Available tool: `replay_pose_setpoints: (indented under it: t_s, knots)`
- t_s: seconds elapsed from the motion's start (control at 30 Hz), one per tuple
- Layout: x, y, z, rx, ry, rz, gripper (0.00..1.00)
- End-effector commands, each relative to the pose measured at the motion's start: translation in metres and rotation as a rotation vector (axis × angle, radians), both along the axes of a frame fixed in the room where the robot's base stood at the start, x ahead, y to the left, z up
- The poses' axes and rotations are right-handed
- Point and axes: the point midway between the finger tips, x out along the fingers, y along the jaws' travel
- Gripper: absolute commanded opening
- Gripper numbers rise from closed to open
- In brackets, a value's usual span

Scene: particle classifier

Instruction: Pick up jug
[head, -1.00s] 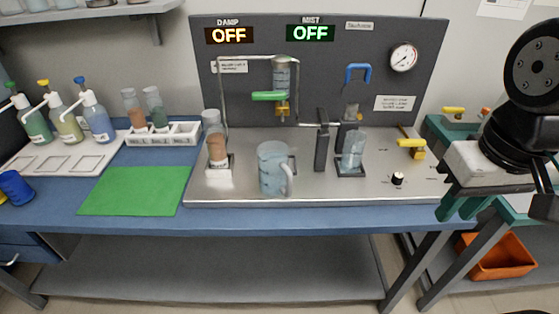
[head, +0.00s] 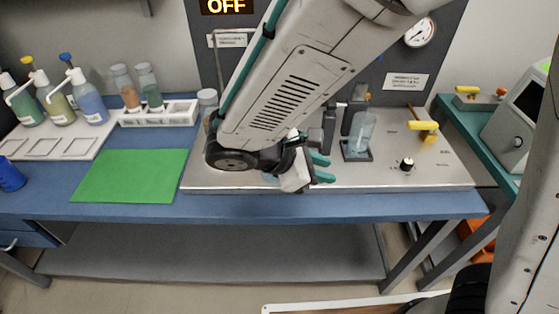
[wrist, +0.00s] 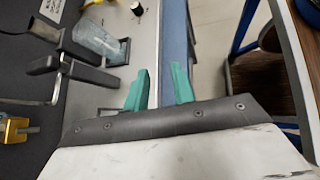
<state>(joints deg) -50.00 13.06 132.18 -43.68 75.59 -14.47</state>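The clear jug with a handle is hidden behind my arm in the head view, and I cannot make it out in the wrist view. My gripper (head: 322,169) is low over the front part of the steel bench plate (head: 420,178), its teal fingers pointing right. In the wrist view my gripper (wrist: 158,88) has its two fingers apart with nothing seen between them, so it is open. They are over the plate's front strip and the blue bench edge.
A clear beaker (head: 361,131) stands in a dark holder right of my gripper; the beaker also shows in the wrist view (wrist: 97,38). A yellow-handled valve (head: 424,127) and black knob (head: 407,164) are further right. A green mat (head: 130,176) lies clear at left.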

Motion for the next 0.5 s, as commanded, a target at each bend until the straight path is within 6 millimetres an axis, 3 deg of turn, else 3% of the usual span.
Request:
replay_pose_setpoints:
  t_s: [0.03, 0.1, 0.2, 0.37, 0.5]
  knots:
    - [-0.001, 0.022, -0.016, -0.065, 0.025, 0.104, 0.25]
    - [-0.001, 0.045, -0.032, -0.14, 0.045, 0.223, 0.25]
    - [-0.004, 0.07, -0.05, -0.214, 0.063, 0.347, 0.25]
    - [0.018, 0.09, -0.046, -0.309, 0.071, 0.497, 0.25]
    - [0.029, 0.088, -0.047, -0.336, 0.074, 0.534, 0.25]
